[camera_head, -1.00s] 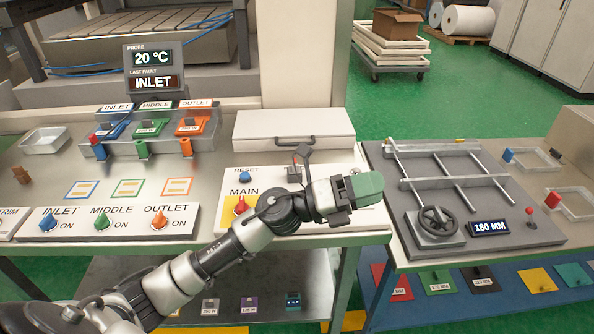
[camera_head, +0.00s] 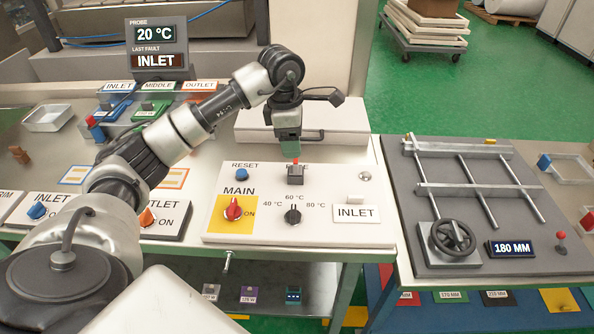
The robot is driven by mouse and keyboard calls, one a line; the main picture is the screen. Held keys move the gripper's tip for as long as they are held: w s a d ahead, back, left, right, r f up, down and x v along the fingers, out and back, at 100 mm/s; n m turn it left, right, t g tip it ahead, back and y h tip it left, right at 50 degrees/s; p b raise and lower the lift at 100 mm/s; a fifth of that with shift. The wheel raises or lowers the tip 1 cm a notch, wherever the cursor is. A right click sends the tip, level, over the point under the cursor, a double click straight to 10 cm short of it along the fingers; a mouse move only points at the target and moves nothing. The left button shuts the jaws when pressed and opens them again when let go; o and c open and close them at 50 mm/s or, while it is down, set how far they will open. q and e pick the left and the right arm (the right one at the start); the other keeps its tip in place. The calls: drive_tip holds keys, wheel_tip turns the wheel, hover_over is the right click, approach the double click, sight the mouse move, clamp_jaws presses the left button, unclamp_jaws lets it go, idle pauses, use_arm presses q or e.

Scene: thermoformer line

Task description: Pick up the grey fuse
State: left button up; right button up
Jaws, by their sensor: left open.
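A small dark grey block, which looks like the grey fuse (camera_head: 295,173), sits upright on the white control panel (camera_head: 220,184), between the RESET button and a round screw. Its label is partly covered by my gripper. My left gripper (camera_head: 291,156) points down just above the block, with its green fingers over the block's top. It is open and appears empty; a small gap or light contact with the block cannot be told apart. My right gripper is not in view.
The panel carries a blue RESET button (camera_head: 241,179), a red MAIN switch (camera_head: 233,208), a black temperature knob (camera_head: 293,214) and an INLET plate (camera_head: 356,212). A white case (camera_head: 345,122) stands behind. A clamp frame with a handwheel (camera_head: 452,238) is at right.

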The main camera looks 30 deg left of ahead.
sight(296, 161)
use_arm(q)
drive_tip(key=shift+f, duration=0.45)
drive_tip(key=f, duration=0.1)
drive_tip(key=f+p, duration=0.1)
drive_tip(key=f, duration=0.1)
drive_tip(key=f+p, duration=0.1)
drive_tip(key=shift+d+f, duration=0.4)
drive_tip(key=shift+f, duration=0.35)
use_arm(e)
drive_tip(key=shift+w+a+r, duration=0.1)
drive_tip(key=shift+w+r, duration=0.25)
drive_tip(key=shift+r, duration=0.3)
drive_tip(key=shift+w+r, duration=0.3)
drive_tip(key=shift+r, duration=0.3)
use_arm(q)
drive_tip(key=shift+c, duration=0.3)
drive_tip(key=c, duration=1)
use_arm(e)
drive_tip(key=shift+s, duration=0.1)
